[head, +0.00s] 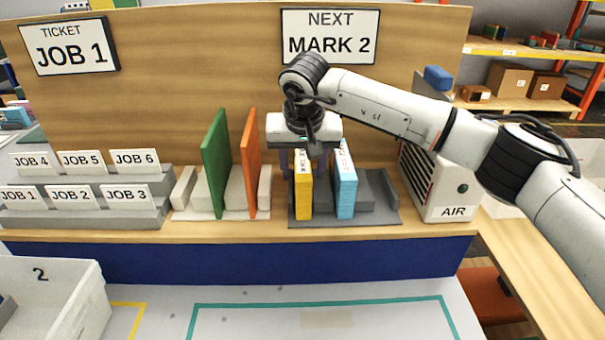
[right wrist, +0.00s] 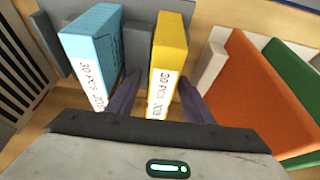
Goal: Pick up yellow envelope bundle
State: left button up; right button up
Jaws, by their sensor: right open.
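The yellow envelope bundle (head: 303,194) stands upright in a grey rack on the shelf, just left of a light blue bundle (head: 346,185). My right gripper (head: 303,165) points down over the yellow bundle and is open. In the right wrist view, the yellow bundle (right wrist: 170,55) shows between the two dark fingers (right wrist: 157,102), one on each side. I cannot tell whether either finger touches it. The light blue bundle (right wrist: 92,50) stands outside the fingers on the left there. My left gripper is not in view.
A green board (head: 216,170) and an orange board (head: 250,165) stand to the left. The AIR box (head: 450,195) stands to the right. The wooden back panel (head: 200,60) rises close behind. A white bin marked 2 (head: 75,300) is at front left; the teal-outlined area (head: 320,318) is clear.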

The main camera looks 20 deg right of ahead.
jog(key=shift+c, duration=0.4)
jog(key=c, duration=1.1)
grip_shut()
